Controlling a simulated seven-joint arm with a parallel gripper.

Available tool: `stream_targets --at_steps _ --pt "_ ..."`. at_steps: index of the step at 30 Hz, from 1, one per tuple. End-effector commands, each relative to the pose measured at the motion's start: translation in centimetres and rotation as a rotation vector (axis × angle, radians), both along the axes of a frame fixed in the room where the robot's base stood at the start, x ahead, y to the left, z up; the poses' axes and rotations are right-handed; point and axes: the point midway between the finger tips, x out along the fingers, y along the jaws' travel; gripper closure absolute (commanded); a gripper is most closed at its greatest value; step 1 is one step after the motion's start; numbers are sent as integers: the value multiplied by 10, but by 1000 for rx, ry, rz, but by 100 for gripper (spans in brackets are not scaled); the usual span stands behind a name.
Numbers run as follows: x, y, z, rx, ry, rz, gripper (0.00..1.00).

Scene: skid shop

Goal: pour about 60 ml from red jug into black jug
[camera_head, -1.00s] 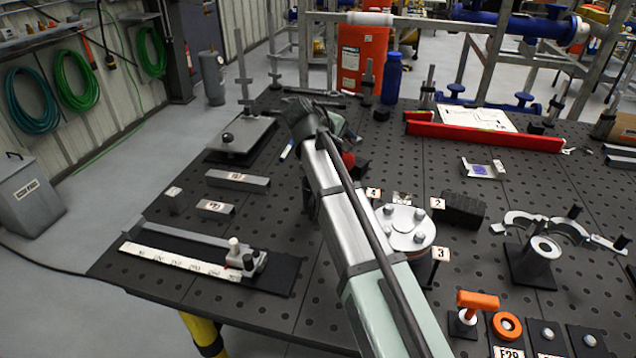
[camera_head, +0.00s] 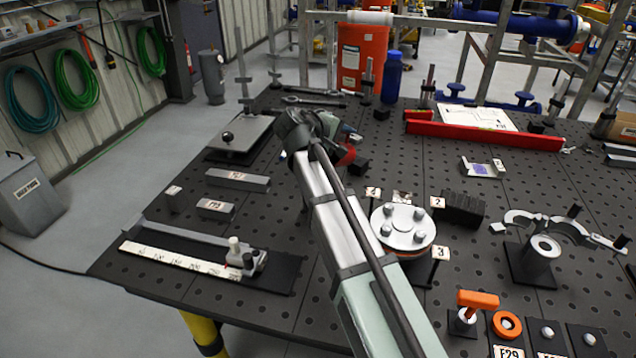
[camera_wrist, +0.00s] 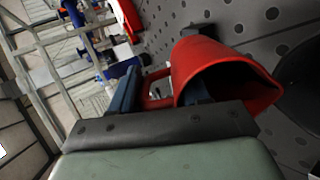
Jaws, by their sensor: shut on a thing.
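The red jug (camera_wrist: 225,70) is large in the wrist view, tilted, with its wide mouth facing the camera and the lower right. My gripper (camera_wrist: 158,90) is shut on the jug's handle, one finger on each side of it. In the head view the red jug (camera_head: 346,154) shows as a small red patch beyond my wrist, and my gripper (camera_head: 335,128) is partly hidden there. A dark round shape at the right edge of the wrist view, close to the jug's mouth, may be the black jug (camera_wrist: 302,75). I cannot tell whether liquid is leaving the red jug.
A blue bottle (camera_head: 392,78) stands at the table's back edge, near a red beam (camera_head: 485,134). A bolted round flange (camera_head: 402,228) stands right of my arm. A flat plate with a knob (camera_head: 238,138) lies to the left. Bare perforated table lies between several fixtures.

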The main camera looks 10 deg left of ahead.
Motion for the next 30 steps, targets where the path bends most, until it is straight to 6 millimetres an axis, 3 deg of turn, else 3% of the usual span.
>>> stream_targets --at_steps 30 --pt "-4 1 6 -27 -68 1 99"
